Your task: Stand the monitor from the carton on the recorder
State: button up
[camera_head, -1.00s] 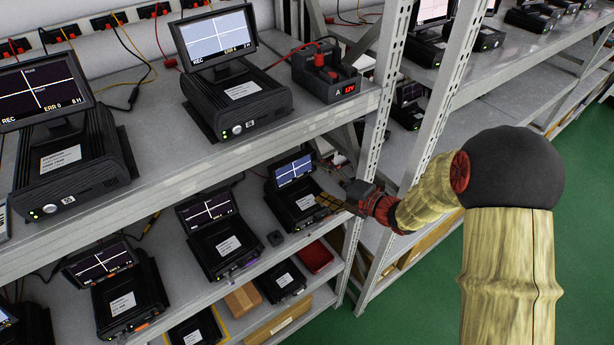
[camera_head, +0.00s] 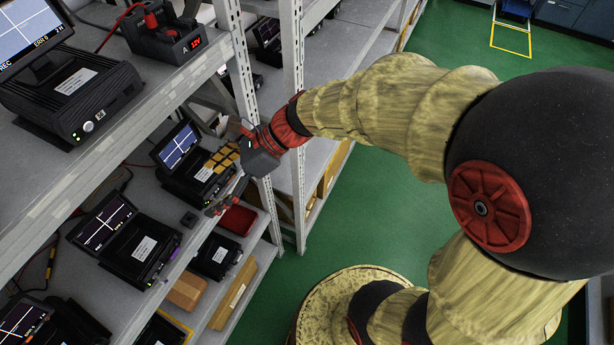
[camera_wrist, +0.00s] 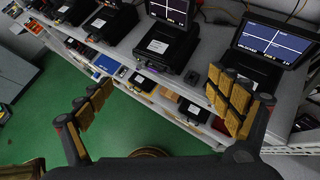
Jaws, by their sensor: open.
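My gripper (camera_head: 222,182) is open and empty at the front of the middle shelf, beside the rightmost recorder with a monitor (camera_head: 180,147). On the lower shelf, a black recorder without a monitor (camera_head: 217,256) shows a white label. Another bare black unit (camera_head: 160,332) lies inside a yellow outline at the bottom edge, partly cut off. I cannot see a monitor in either carton.
Several recorders with lit monitors, one here (camera_head: 105,225), line the middle shelf. A red tray (camera_head: 238,220) sits on the lower shelf. Grey rack posts (camera_head: 238,90) stand close beside my gripper. The green floor (camera_head: 385,190) is open to the right.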

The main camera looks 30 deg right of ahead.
jog(key=s+d+r+n+t+h, duration=0.1)
jog(key=s+d+r+n+h, duration=0.2)
jog(key=s+d+n+h, duration=0.2)
jog(key=s+d+r+n+t+h, duration=0.2)
jog(key=s+d+n+h, duration=0.3)
jog(key=d+n, duration=0.6)
jog(key=s+r+n, duration=0.1)
jog(key=s+n, duration=0.1)
jog(key=n, duration=0.4)
jog(key=shift+s+d+r+n, duration=0.2)
jog(key=shift+d+r+n, duration=0.05)
jog(key=shift+n, duration=0.15)
notch_tip(320, 180, down, 20)
jog(key=b, duration=2)
jog(key=shift+f, duration=0.15)
jog(key=shift+c, duration=0.4)
